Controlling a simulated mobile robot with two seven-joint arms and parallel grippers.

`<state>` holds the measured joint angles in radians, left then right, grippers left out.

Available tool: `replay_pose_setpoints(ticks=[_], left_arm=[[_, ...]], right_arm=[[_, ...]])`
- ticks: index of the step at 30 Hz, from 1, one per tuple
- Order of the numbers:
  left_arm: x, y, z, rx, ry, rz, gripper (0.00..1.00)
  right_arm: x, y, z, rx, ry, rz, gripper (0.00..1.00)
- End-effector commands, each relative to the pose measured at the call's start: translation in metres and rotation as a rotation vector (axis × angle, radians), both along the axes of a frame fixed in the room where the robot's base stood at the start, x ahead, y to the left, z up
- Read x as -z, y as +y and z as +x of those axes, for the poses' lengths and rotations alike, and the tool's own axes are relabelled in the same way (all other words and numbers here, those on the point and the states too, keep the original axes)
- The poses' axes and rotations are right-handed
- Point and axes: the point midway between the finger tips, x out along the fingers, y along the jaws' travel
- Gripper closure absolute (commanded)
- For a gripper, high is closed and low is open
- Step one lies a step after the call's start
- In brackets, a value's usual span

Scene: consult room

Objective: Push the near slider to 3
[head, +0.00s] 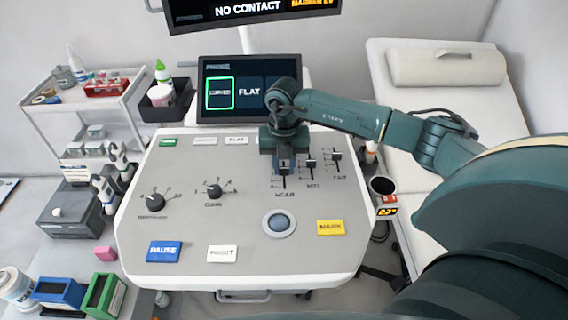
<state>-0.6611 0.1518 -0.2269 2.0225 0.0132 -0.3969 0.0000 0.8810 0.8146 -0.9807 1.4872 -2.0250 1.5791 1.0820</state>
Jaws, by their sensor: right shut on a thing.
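The console panel (184,208) fills the middle of the head view. Three vertical sliders sit at its upper right. The near slider (284,182) is the leftmost, with its label below the slot. My right gripper (283,170) comes down from above and is shut on the near slider's knob, which its fingers mostly hide. The knob's exact place on the scale cannot be read. The mid slider (311,165) and the far slider (336,157) stand just to the right, uncovered. My left gripper is not in view.
Left on the panel are two rotary knobs (213,190). A trackball (279,223), a yellow button (330,228) and a blue button (164,251) lie nearer. A screen (250,113) stands behind the panel. A cup-like holder (383,186) is at the right edge.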

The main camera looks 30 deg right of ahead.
Motion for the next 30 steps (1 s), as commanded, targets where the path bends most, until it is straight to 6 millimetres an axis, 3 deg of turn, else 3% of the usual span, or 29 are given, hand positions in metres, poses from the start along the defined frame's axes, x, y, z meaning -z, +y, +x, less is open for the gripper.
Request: replay_pose_setpoints(ticks=[10, 15, 23, 24, 30], left_arm=[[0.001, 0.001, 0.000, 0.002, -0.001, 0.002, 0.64], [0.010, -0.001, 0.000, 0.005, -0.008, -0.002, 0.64], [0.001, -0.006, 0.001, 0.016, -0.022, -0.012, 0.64], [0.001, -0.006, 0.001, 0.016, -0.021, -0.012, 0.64], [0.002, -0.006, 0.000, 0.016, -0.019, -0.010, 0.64]], right_arm=[[0.000, -0.001, 0.001, 0.001, -0.001, 0.000, 1.00], [0.002, -0.008, 0.015, 0.003, -0.004, 0.000, 1.00], [0.000, -0.011, 0.018, 0.000, -0.002, 0.000, 1.00], [0.000, -0.011, 0.018, 0.000, -0.002, 0.000, 0.77], [0.000, -0.011, 0.017, 0.000, -0.001, 0.000, 0.60]])
